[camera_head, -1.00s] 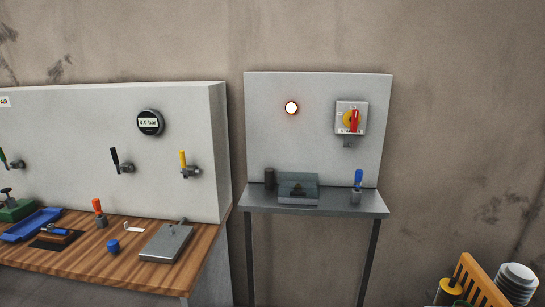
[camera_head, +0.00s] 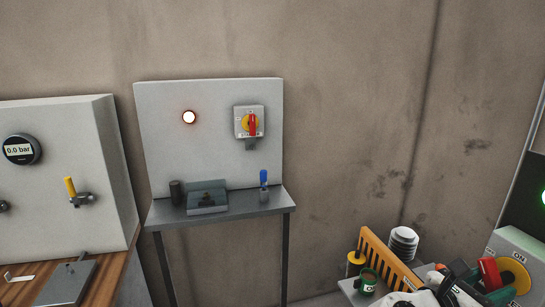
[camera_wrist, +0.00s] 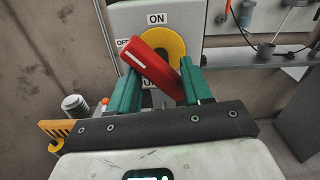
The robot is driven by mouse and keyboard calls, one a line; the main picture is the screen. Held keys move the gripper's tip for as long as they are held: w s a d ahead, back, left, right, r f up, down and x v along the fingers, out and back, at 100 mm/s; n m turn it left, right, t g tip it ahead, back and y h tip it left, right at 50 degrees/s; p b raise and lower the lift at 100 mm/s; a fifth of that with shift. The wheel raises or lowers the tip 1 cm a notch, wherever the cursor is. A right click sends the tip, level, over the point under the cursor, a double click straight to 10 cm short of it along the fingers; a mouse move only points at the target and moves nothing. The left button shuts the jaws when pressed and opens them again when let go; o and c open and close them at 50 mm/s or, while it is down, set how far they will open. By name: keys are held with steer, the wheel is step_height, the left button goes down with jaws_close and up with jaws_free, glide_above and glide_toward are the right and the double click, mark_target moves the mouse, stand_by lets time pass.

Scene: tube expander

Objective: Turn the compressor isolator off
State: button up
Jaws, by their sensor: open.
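A grey isolator box (camera_wrist: 185,22) with ON and OFF labels, a yellow disc (camera_wrist: 172,42) and a red handle (camera_wrist: 150,65) fills the middle of the wrist view. The handle is tilted, its white-marked end up and left near the OFF label. My gripper (camera_wrist: 158,70) is open, with green fingers on either side of the handle; contact cannot be told. In the head view this isolator (camera_head: 513,272) is at the lower right, partly cut off. A lower label is mostly hidden.
A grey stand (camera_head: 165,211) below the back panel holds a dark block and a blue-handled tool. A lit lamp (camera_head: 189,117) is on that panel. An orange slatted rack (camera_head: 388,258) and a white ribbed part (camera_head: 403,243) are left of the near isolator. A green light shows at the right edge.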

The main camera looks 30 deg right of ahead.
mark_target(488, 285)
steer(key=m, duration=0.2)
steer(key=shift+m, duration=0.3)
steer(key=shift+d, duration=0.15)
steer(key=shift+s+d+r+p, duration=0.1)
steer(key=shift+s+d+p, duration=0.1)
steer(key=shift+d+p, duration=0.4)
steer(key=shift+x, duration=1)
steer(key=shift+v, duration=3.5)
